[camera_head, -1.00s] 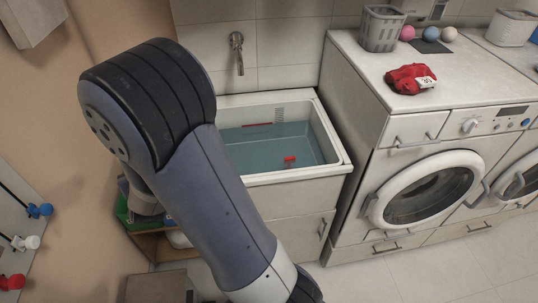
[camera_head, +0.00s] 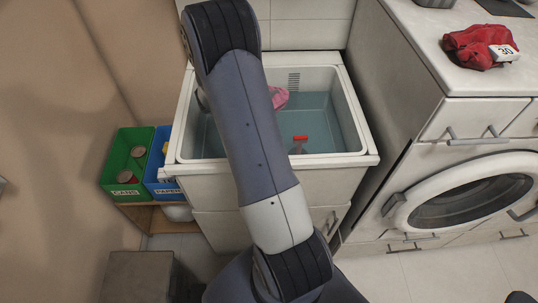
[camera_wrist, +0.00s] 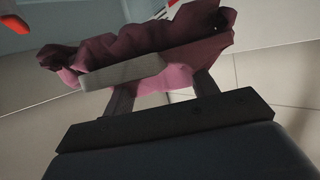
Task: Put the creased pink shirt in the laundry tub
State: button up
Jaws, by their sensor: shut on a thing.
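The pink shirt (camera_wrist: 110,48) is crumpled and held between the fingers of my gripper (camera_wrist: 150,72) in the wrist view. In the head view a small part of the pink shirt (camera_head: 279,98) shows past the right side of my arm, above or in the laundry tub (camera_head: 335,159). The tub is a white basin with blue-green water in it. My gripper is hidden behind my arm in the head view. I cannot tell whether the shirt touches the water.
A red handle-like thing (camera_head: 299,143) is near the tub's front inner side. Left of the tub are a green cans bin (camera_head: 122,160) and a blue paper bin (camera_head: 157,170). A red cloth (camera_head: 478,45) tagged 30 lies on the washer (camera_head: 430,75) at right.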

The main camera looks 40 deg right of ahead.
aim_at(286, 103)
jog(key=s+d+f+m+g+b, duration=0.1)
jog(key=s+d+f+g, duration=0.1)
jog(key=f, duration=0.1)
jog(key=s+d+f+m+g+b, duration=0.1)
jog(key=s+d+f+m+g, duration=0.1)
jog(key=s+d+f, duration=0.1)
jog(key=shift+m, duration=0.3)
jog(key=shift+d+f, duration=0.1)
jog(key=shift+f, duration=4.75)
jog(key=shift+f+b, duration=0.15)
jog(key=shift+b, duration=0.15)
jog(key=o, duration=1.1)
jog(key=shift+c, duration=0.2)
jog(key=shift+a+r, duration=0.2)
jog(key=shift+r, duration=0.05)
jog(key=v, duration=0.7)
jog(key=shift+w, duration=0.1)
